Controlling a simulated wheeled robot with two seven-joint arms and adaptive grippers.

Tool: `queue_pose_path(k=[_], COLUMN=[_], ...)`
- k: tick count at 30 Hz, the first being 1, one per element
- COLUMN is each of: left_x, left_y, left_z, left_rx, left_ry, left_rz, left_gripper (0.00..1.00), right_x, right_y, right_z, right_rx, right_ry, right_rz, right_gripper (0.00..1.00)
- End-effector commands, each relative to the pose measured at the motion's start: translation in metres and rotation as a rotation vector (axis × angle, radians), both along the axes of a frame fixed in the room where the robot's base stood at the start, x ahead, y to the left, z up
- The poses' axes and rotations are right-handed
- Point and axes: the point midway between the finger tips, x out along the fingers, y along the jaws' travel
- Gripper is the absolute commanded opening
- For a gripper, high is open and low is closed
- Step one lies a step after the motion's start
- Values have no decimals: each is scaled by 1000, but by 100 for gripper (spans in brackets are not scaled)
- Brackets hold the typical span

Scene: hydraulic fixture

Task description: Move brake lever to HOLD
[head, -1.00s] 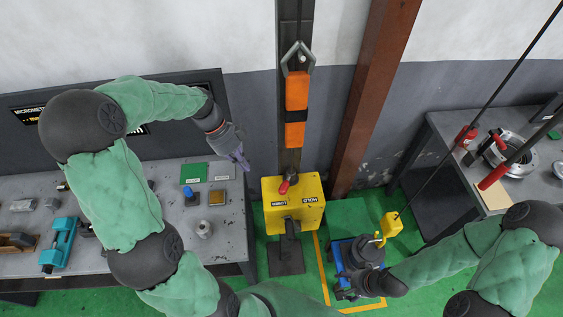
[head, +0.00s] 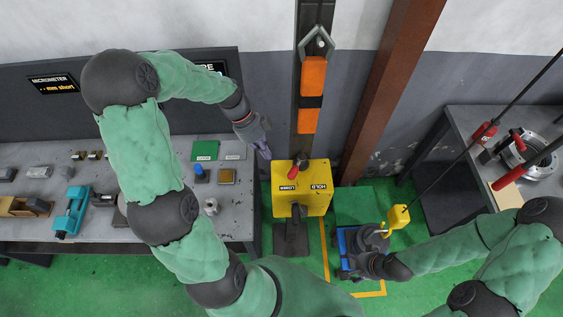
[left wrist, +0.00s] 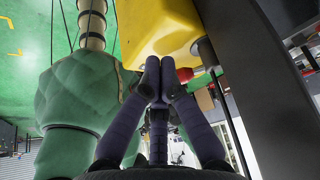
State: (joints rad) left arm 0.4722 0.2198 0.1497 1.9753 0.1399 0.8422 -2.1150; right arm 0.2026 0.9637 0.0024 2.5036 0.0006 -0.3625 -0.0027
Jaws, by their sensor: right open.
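The brake lever has a red handle (head: 297,168) on top of a yellow box (head: 318,204) marked LOWER on the left and HOLD on the right. The handle leans toward the LOWER side. My left gripper (head: 264,152) is up and to the left of the handle, apart from it, with its fingers together and nothing seen between them. In the left wrist view its fingertips (left wrist: 160,72) meet in front of the yellow box (left wrist: 150,30), with the red handle (left wrist: 185,74) just beyond. My right gripper (head: 368,262) is low on the right, beside a dark round-topped device; its fingers are hard to make out.
An orange weight (head: 312,85) hangs on a dark post above the box. A brown column (head: 385,90) stands right of it. A cluttered bench (head: 120,230) is on the left, another (head: 470,135) on the right.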

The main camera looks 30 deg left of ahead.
Motion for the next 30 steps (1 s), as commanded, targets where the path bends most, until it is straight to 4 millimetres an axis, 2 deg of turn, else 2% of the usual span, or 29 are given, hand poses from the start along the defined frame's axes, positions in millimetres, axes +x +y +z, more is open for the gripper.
queue_pose_path(k=[6,15,30], left_x=[-1,1,1], left_y=[-19,-53,-58], left_z=[-36,-28,-29], left_rx=[-2,0,1], left_ry=[4,0,0], left_rz=[-2,-1,1], left_gripper=[0,0,0], right_x=[0,0,0], right_y=[0,0,0], right_z=[6,19,19], right_rx=[0,0,0], right_ry=[0,0,0], right_rz=[0,0,0], right_gripper=[69,69,69])
